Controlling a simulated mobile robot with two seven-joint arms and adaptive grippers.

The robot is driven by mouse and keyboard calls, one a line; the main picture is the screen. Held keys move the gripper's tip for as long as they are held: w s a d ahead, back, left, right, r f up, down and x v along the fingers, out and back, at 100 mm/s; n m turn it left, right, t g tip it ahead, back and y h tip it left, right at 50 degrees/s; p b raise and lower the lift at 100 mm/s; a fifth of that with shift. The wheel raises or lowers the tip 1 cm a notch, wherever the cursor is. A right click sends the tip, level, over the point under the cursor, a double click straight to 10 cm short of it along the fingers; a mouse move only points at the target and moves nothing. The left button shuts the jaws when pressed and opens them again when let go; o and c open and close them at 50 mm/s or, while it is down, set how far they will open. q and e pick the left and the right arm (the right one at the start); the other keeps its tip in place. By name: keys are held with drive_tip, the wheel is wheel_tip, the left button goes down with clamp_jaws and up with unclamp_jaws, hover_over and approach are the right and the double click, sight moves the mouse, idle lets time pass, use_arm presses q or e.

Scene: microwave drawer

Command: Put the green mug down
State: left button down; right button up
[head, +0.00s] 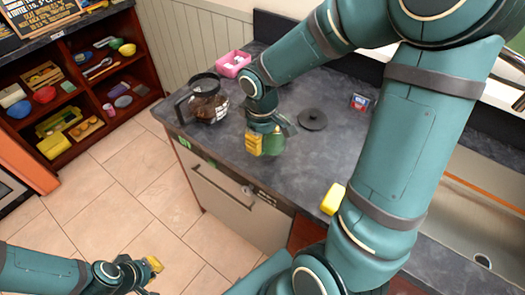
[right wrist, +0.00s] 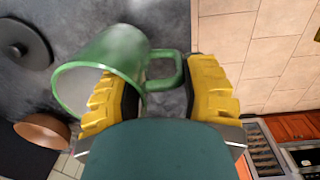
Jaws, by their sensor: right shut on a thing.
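The green mug (right wrist: 98,62) is in my right gripper (right wrist: 160,98), over the dark counter (head: 300,165). In the right wrist view its open mouth faces lower left, and its handle points right, between the two yellow fingers. One finger overlaps the rim; the exact contact is partly hidden. In the head view the right gripper (head: 266,142) covers part of the mug (head: 273,145). I cannot tell whether the mug touches the counter. My left gripper (head: 152,278) is low at the lower left, over the floor, with its fingers apart and empty.
A glass coffee pot (head: 208,105) stands left of the mug. A black round lid (head: 312,119) and a small red-blue box (head: 360,102) lie to the right. The counter between mug and lid is clear. A sink (head: 470,215) is at right.

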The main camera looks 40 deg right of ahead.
drive_tip(key=shift+w+f+b, duration=0.1)
drive_tip(key=shift+f+b, duration=0.3)
drive_tip(key=shift+f, duration=1.8)
drive_tip(key=o, duration=1.2)
drive_tip(key=shift+f, duration=0.1)
